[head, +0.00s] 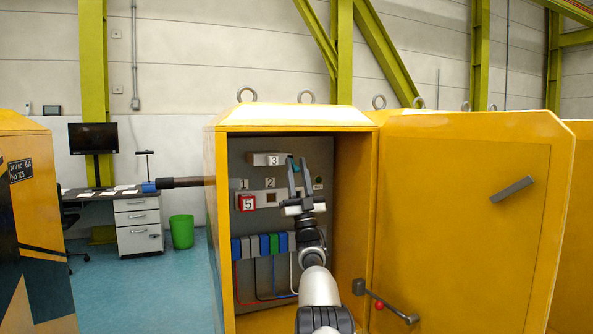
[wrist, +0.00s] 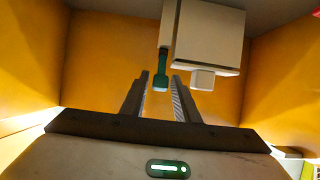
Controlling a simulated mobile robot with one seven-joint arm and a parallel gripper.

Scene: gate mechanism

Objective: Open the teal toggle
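The teal toggle (wrist: 163,58) hangs from a beige box (wrist: 210,38) in the wrist view. A small teal patch of it (head: 289,160) shows beside my fingers in the head view. My gripper (head: 297,163) is inside the open yellow cabinet, in front of the back panel. Its two dark fingers are apart, and it also shows in the wrist view (wrist: 161,78). The toggle's pale lower end appears between the fingertips, with gaps on both sides. I cannot tell whether either finger touches it.
The yellow cabinet (head: 218,220) has its door (head: 470,230) swung open to the right. The grey back panel (head: 240,160) carries numbered boxes, including a red 5 (head: 247,203). Coloured breakers (head: 262,246) sit below. A white block (wrist: 203,80) hangs right of my fingers.

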